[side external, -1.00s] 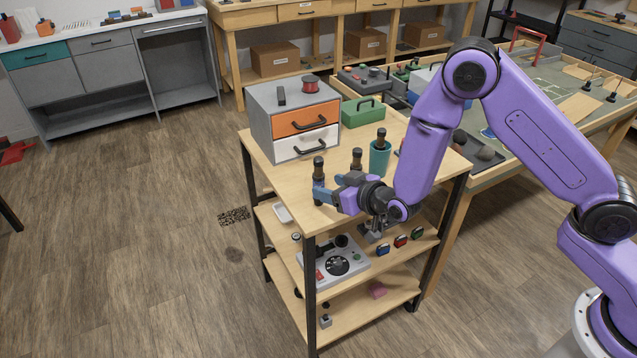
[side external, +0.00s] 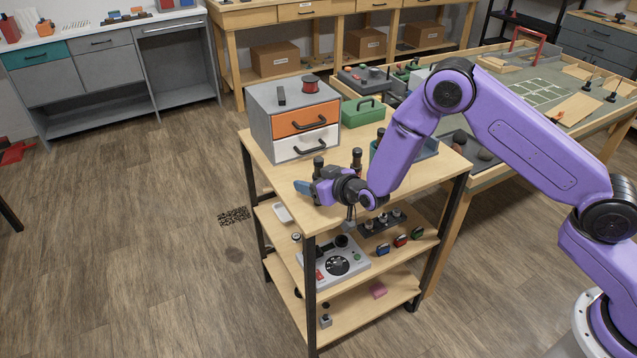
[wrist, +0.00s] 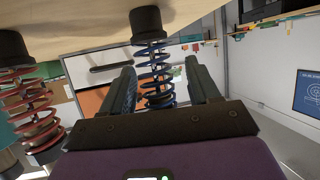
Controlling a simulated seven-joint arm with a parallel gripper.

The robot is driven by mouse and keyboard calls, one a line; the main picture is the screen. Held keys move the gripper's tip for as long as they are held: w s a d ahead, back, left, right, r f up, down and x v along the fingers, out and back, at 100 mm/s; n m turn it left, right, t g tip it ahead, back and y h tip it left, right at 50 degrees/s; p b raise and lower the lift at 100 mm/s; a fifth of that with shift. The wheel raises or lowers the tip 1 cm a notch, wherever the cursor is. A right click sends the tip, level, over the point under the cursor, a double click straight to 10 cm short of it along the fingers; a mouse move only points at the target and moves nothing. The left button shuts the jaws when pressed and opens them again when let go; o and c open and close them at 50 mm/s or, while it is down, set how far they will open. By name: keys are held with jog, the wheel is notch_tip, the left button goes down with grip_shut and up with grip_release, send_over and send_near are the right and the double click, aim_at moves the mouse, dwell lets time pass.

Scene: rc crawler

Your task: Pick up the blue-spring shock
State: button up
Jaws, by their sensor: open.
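The blue-spring shock (wrist: 153,62) stands between the two fingers of my gripper in the wrist view, its blue coil and dark end caps showing. My gripper (wrist: 160,72) is open, with a finger on each side of the coil and a gap visible on both sides. In the side view my gripper (side external: 308,187) is low over the front left part of the cart top. Only the dark upper part of the blue-spring shock (side external: 318,165) shows there; its lower part is hidden behind my gripper. A red-spring shock (wrist: 32,108) stands at the left in the wrist view and right of my gripper in the side view (side external: 356,160).
A drawer unit (side external: 295,122) with orange and white drawers stands behind on the wooden cart top (side external: 265,150). A green box (side external: 363,111) is beside it. A teal cup (side external: 374,149) is partly hidden by my arm. Shelves with several parts lie below.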

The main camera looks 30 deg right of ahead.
jog(key=c, duration=1.1)
jog(key=shift+o, duration=0.2)
jog(key=shift+r, duration=0.1)
